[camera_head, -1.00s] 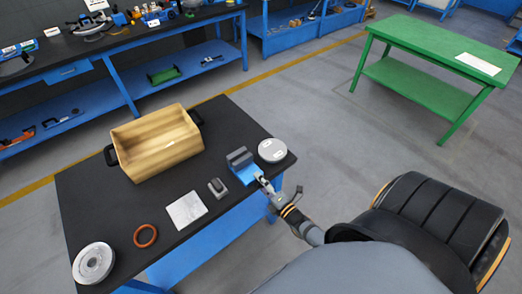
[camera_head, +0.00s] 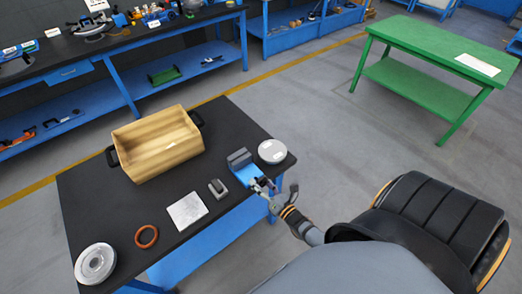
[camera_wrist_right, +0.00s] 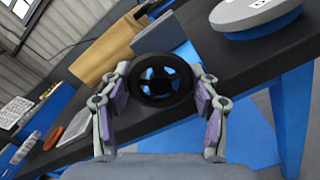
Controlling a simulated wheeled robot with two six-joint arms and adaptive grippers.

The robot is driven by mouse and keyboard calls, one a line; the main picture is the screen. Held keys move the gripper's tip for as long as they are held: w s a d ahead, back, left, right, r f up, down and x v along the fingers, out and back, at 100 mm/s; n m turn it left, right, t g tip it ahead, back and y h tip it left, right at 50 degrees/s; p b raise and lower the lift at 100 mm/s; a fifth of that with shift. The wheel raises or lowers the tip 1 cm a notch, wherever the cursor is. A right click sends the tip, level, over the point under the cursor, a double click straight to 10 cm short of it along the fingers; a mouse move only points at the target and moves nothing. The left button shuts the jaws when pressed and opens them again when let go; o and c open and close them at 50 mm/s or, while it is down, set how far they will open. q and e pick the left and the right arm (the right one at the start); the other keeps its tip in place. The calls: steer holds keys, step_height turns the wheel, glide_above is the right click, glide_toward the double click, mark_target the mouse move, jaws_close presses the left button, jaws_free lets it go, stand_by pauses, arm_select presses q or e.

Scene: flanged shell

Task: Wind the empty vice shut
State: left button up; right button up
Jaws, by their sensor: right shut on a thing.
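The vice (camera_head: 249,174) has a blue body and grey jaws (camera_head: 239,157), and stands at the right front edge of the black-topped table. I see nothing between its jaws, but their gap is too small to judge. My right gripper (camera_head: 266,186) is at the vice's near end. In the right wrist view the gripper (camera_wrist_right: 160,82) has its fingers on either side of the black handwheel (camera_wrist_right: 159,74), shut on its rim. The vice's blue body (camera_wrist_right: 186,53) and grey jaw (camera_wrist_right: 160,34) show behind the wheel. My left gripper is not in view.
On the table are a round grey flanged part (camera_head: 272,151) close beside the vice, a wooden box (camera_head: 157,152) with black handles, a small grey block (camera_head: 218,188), a pale plate (camera_head: 187,209), an orange ring (camera_head: 146,236) and a silver disc (camera_head: 95,263).

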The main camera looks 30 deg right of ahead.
steer(key=shift+r+n, duration=0.1)
steer(key=shift+n, duration=0.3)
steer(key=o, duration=1.2)
steer(key=shift+c, duration=0.2)
steer(key=s+d, duration=0.1)
steer(key=s, duration=1.1)
